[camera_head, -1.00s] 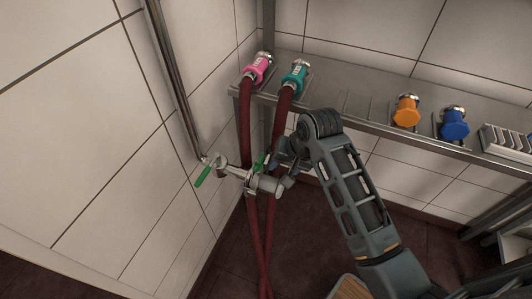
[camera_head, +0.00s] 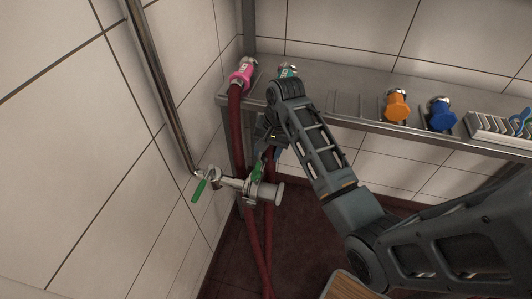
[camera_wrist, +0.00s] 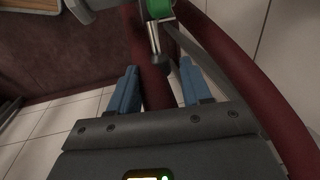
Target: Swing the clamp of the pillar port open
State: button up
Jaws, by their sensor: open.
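The pillar port (camera_head: 275,193) is a short metal pipe end standing out from the wall pipe, with a green valve lever (camera_head: 199,190) on its left. Its clamp (camera_head: 254,188) is a metal ring around the port with a green part (camera_head: 257,172) on top. My gripper (camera_head: 268,143) is just above and behind the clamp, partly hidden by my wrist. A green piece with a metal stem and dark tip (camera_wrist: 155,58) shows ahead, near the gap. I cannot tell whether it touches a finger.
Dark red hoses (camera_head: 237,120) hang close behind the port from pink (camera_head: 243,72) and teal (camera_head: 288,70) couplings on a metal shelf (camera_head: 340,103). Orange (camera_head: 397,104) and blue (camera_head: 442,113) caps sit further right. The tiled wall is close on the left.

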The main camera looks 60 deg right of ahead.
jog(key=shift+w+f, duration=0.15)
jog(key=shift+f, duration=0.65)
jog(key=shift+c, duration=0.3)
grip_shut()
